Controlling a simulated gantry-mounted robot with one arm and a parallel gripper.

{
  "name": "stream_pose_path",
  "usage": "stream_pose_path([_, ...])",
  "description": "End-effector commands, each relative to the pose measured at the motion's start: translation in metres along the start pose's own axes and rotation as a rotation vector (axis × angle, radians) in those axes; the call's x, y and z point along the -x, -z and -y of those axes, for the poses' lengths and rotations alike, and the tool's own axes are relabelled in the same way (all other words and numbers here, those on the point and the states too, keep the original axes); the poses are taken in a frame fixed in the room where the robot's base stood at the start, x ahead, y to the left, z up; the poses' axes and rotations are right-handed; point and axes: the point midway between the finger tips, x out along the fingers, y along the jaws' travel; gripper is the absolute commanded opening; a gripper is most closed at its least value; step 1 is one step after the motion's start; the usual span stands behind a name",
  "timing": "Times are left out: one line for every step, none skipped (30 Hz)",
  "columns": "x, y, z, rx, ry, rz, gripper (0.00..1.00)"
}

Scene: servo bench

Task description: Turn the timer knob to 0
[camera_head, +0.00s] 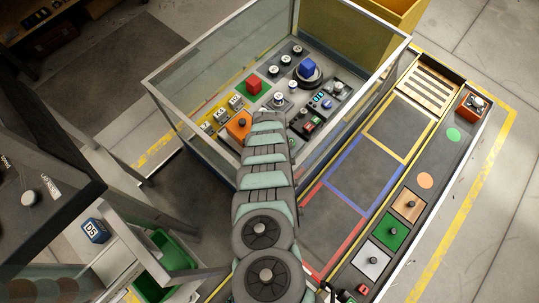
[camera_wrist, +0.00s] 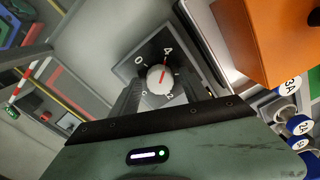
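The timer knob (camera_wrist: 159,79) shows in the wrist view as a round pale knob on a dark square dial plate (camera_wrist: 148,50). Numbers stand around it, with 0 at its upper left and 4 above it. Its red pointer line points up, close to the 4. My gripper (camera_wrist: 163,88) has its dark fingers apart on the left and right of the knob, with the knob in the gap. I cannot tell whether the fingers touch it. In the head view my arm reaches into the glass-walled case, and the gripper and the timer knob are hidden.

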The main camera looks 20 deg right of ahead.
Motion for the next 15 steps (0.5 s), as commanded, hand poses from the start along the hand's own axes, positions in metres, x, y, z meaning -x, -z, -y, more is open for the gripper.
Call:
stream_pose_path([0.0000,0.0000,-0.0001,0.000,0.000,0.000,0.49])
stream_pose_path([0.0000,-0.0001,-0.0001,0.000,0.000,0.000,0.47])
stream_pose_path([0.0000,0.0000,0.0001,0.000,0.000,0.000,0.43])
stream_pose_path([0.0000,0.0000,0.0000,0.000,0.000,0.000,0.41])
stream_pose_path([0.0000,0.0000,0.0000,0.000,0.000,0.000,0.38])
stream_pose_path([0.0000,0.0000,0.0000,0.000,0.000,0.000,0.35])
stream_pose_path([0.0000,-0.0001,-0.0001,0.000,0.000,0.000,0.33])
stream_pose_path([0.0000,0.0000,-0.0001,0.000,0.000,0.000,0.30])
stream_pose_path([0.0001,0.0000,0.0000,0.000,0.000,0.000,0.27])
stream_pose_path([0.0001,0.0000,0.0000,0.000,0.000,0.000,0.24])
stream_pose_path([0.0001,0.0000,0.0000,0.000,0.000,0.000,0.22])
stream_pose_path([0.0001,0.0000,0.0000,0.000,0.000,0.000,0.19])
stream_pose_path([0.0001,0.0000,0.0000,0.000,0.000,0.000,0.16])
stream_pose_path([0.0000,-0.0001,-0.0001,0.000,0.000,0.000,0.14])
stream_pose_path([0.0000,-0.0001,-0.0001,0.000,0.000,0.000,0.11])
